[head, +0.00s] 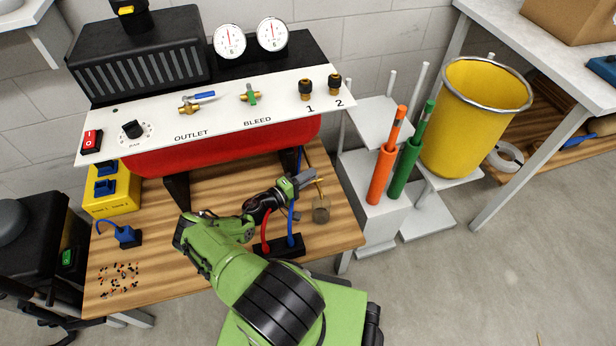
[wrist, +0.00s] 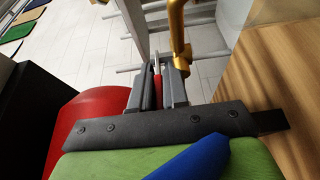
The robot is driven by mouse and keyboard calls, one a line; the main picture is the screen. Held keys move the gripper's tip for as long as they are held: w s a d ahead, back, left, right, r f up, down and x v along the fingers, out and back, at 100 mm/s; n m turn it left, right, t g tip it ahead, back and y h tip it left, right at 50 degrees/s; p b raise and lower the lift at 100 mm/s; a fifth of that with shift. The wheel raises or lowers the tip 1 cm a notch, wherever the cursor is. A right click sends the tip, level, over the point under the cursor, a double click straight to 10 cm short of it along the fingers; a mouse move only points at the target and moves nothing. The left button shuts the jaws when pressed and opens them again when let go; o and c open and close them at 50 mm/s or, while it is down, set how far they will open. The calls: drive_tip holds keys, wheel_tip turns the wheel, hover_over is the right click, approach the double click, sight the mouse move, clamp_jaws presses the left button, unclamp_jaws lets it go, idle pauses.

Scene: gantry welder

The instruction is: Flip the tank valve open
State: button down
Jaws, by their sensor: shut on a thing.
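My gripper (head: 304,181) is beside the right end of the red tank (head: 225,148), below the white panel. In the wrist view my gripper (wrist: 158,88) is shut on a narrow red piece (wrist: 158,92), which looks like the tank valve's handle. A brass fitting (wrist: 177,28) stands just right of the fingers there. In the head view a thin brass part (head: 319,184) shows next to the fingertips, above a brass block (head: 321,211). The valve body is mostly hidden, and I cannot tell the handle's angle.
The white panel (head: 215,115) carries a blue-handled outlet valve (head: 197,97) and a green-handled bleed valve (head: 250,95). A black block with red and blue hoses (head: 280,247) lies under my wrist. Orange (head: 384,165) and green (head: 408,160) tubes stand to the right.

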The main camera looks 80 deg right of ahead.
drive_tip(key=c, duration=1.2)
unclamp_jaws()
drive_tip(key=p+v, duration=0.1)
drive_tip(key=v, duration=1.4)
drive_tip(key=shift+w+a+p, duration=0.25)
drive_tip(key=shift+w+p, duration=0.05)
drive_tip(key=shift+w, duration=0.05)
